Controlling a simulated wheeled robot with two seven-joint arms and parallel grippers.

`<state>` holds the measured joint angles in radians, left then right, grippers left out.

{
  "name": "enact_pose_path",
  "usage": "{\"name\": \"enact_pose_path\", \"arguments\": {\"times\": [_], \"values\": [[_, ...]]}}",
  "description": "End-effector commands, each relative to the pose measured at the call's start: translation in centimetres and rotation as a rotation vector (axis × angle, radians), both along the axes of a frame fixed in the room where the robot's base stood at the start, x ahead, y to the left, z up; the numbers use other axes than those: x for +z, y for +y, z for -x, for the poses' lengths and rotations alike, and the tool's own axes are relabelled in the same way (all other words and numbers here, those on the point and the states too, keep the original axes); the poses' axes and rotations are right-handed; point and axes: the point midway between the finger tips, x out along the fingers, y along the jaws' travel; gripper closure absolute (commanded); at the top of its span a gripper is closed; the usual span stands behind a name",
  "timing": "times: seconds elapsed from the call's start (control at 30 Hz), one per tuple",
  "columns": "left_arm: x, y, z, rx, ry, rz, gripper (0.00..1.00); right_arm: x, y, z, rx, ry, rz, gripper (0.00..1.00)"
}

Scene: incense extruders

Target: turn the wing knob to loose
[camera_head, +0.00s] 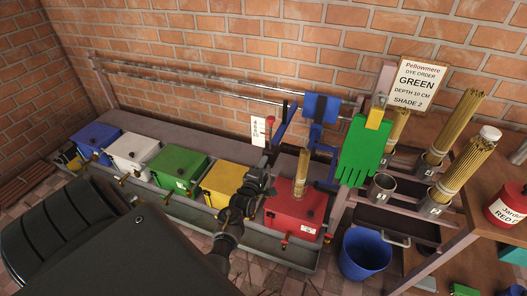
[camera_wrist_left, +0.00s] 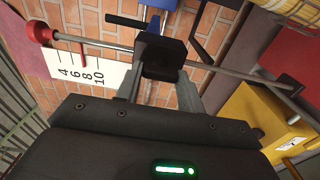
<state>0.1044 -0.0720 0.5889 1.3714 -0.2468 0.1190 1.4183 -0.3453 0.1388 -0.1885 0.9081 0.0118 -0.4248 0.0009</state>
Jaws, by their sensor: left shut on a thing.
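A grey rod (camera_wrist_left: 105,44) with a red ball end (camera_wrist_left: 40,31) crosses the left wrist view. A dark block with the wing knob (camera_wrist_left: 162,55) sits on it, beside a white scale plate (camera_wrist_left: 85,70) marked 4, 6, 8, 10. My left gripper (camera_wrist_left: 164,80) has its fingers on either side of this dark piece and is shut on it. The wing's own shape and its angle are hard to make out. In the head view my left gripper (camera_head: 262,180) is above the yellow and red boxes, near the scale plate (camera_head: 258,131). My right gripper is not in view.
Blue, white, green, yellow (camera_head: 223,186) and red (camera_head: 297,211) boxes stand in a row along a trough. A green glove (camera_head: 359,150) hangs right, by a sign reading GREEN, DEPTH 10 CM, SHADE 2 (camera_head: 418,84). A blue bucket (camera_head: 364,254) stands below. Bundles of sticks (camera_head: 461,175) stand right.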

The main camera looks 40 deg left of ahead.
Motion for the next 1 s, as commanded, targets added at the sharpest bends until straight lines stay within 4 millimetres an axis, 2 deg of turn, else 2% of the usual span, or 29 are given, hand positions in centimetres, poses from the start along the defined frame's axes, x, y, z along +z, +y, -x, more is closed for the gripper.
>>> {"name": "enact_pose_path", "arguments": {"times": [0.5, 0.53, 0.67, 0.7, 1.0], "values": [[-0.05, -0.04, -0.01, -0.001, -0.005, 0.018, 0.85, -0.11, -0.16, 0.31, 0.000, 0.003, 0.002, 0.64], [-0.05, -0.04, -0.01, -0.001, -0.005, 0.018, 0.59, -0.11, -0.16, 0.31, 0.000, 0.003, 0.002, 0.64], [-0.04, -0.02, -0.01, 0.000, -0.005, 0.017, 0.42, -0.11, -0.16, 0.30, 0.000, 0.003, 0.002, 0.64], [-0.04, -0.02, -0.01, 0.000, -0.005, 0.017, 0.40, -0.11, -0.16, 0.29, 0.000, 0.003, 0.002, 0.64], [-0.03, -0.07, 0.26, 0.000, -0.006, 0.016, 0.40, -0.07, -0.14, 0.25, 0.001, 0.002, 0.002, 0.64]]}}
